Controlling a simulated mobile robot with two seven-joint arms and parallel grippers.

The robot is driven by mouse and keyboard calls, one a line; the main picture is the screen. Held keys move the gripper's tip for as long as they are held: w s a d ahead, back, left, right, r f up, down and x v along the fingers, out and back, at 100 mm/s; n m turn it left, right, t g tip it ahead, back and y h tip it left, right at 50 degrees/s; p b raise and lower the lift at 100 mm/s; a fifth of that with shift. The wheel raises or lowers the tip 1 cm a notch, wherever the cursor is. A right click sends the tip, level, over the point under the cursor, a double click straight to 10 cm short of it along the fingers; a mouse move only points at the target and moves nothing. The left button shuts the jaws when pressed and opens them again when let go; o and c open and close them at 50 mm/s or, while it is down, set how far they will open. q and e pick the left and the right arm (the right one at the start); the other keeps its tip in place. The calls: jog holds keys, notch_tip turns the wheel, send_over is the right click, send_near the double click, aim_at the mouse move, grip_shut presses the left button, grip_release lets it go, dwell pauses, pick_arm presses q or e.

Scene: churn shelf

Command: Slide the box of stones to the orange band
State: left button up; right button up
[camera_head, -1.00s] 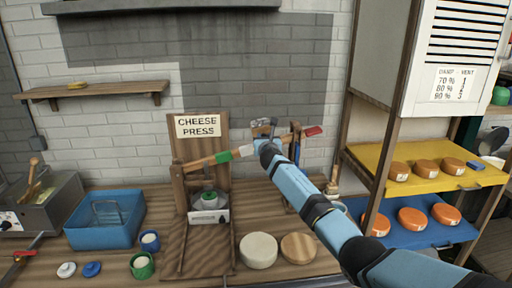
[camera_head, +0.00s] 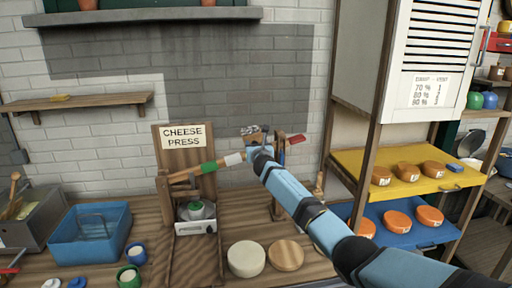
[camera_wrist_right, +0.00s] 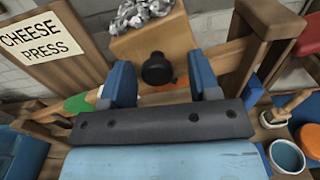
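The wooden box (camera_wrist_right: 150,43) of grey stones (camera_wrist_right: 148,14) sits at the lever beam in the right wrist view, with a black knob (camera_wrist_right: 157,69) on its near face. In the head view the box (camera_head: 254,138) is partly hidden by my right gripper (camera_head: 260,151). In the wrist view my right gripper (camera_wrist_right: 164,88) is open, its blue fingers on either side of the knob with gaps. A sliver of the orange band (camera_wrist_right: 181,82) shows just right of the knob, below the box. The beam also bears a green band (camera_head: 208,167) and a white band (camera_head: 233,159). My left gripper is out of view.
The cheese press (camera_head: 183,137) stands left of the box. A wooden upright (camera_wrist_right: 262,40) flanks the beam on the right, near its red end (camera_head: 297,139). A rack with yellow (camera_head: 440,182) and blue shelves stands right.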

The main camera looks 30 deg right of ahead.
jog(key=shift+a, duration=0.1)
jog(key=v, duration=1.3)
jog(key=shift+s+p, duration=0.4)
jog(key=s+a+f+m+g+y, duration=0.25)
jog(key=s+a+f+m, duration=0.3)
jog(key=s+f, duration=0.45)
jog(key=s+a+f+m+g+y, duration=0.1)
jog(key=s+a+f+m+y, duration=0.2)
jog(key=s+a+f+m, duration=0.7)
jog(key=s+a+f+m+g+y, duration=0.1)
jog(key=s+f+m, duration=0.3)
jog(key=s, duration=0.5)
jog(key=s+a+f+m+g, duration=0.1)
jog(key=s+f+m, duration=0.3)
jog(key=s, duration=0.5)
jog(key=s+a+f+m+g+y, duration=0.1)
jog(key=s+f+m, duration=0.3)
jog(key=s, duration=0.5)
jog(key=shift+s+f+m+y, duration=0.35)
jog(key=shift+f+m, duration=0.05)
jog(key=shift+m, duration=0.75)
